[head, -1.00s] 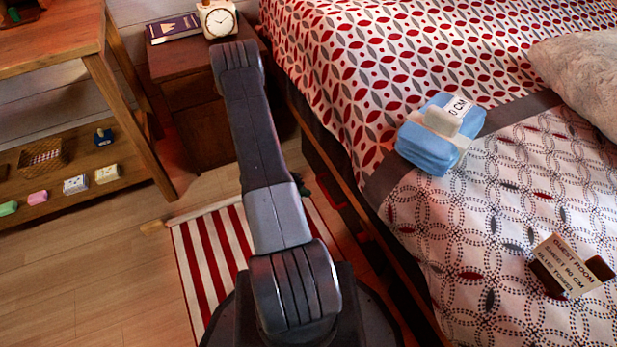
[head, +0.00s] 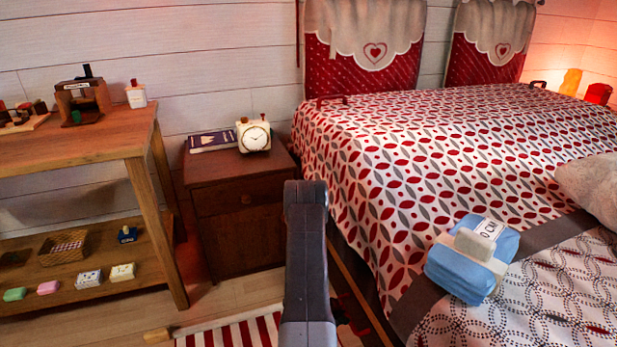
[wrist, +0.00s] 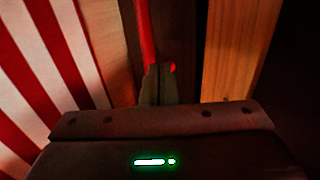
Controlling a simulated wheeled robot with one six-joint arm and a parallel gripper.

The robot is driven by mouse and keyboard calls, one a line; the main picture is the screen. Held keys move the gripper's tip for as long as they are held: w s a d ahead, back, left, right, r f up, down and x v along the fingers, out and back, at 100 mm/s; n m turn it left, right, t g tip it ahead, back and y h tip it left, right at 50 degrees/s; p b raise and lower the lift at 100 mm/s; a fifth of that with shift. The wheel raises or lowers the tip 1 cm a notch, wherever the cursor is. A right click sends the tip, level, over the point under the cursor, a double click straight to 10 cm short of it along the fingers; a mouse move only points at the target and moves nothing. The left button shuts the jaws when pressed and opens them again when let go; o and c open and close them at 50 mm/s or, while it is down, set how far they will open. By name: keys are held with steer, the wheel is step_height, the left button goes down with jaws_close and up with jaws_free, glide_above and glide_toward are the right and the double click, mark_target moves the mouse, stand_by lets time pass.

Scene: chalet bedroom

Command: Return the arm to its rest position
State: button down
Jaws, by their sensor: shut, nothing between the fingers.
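My arm rises in the bottom middle of the head view, in front of the bedside cabinet and beside the bed. My gripper is not visible in the head view. In the wrist view my gripper (wrist: 159,70) is shut, its two dark fingertips together with nothing between them. It points down toward the floor by the red-and-white striped rug (wrist: 45,75), which also shows in the head view (head: 240,333). A red strip (wrist: 145,30) shows just beyond the fingertips; I cannot tell what it belongs to.
The bed (head: 400,160) fills the right side, with a blue towel stack (head: 462,275) on it. The bedside cabinet (head: 238,225) holds a clock (head: 253,134) and a book (head: 212,141). A wooden shelf table (head: 90,140) stands at left, carrying small items.

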mark_target(353, 325)
steer(key=d, duration=0.2)
steer(key=w+d, duration=0.1)
steer(key=d, duration=0.1)
steer(key=shift+w+f, duration=0.15)
steer(key=shift+a+p, duration=0.3)
steer(key=shift+a, duration=0.05)
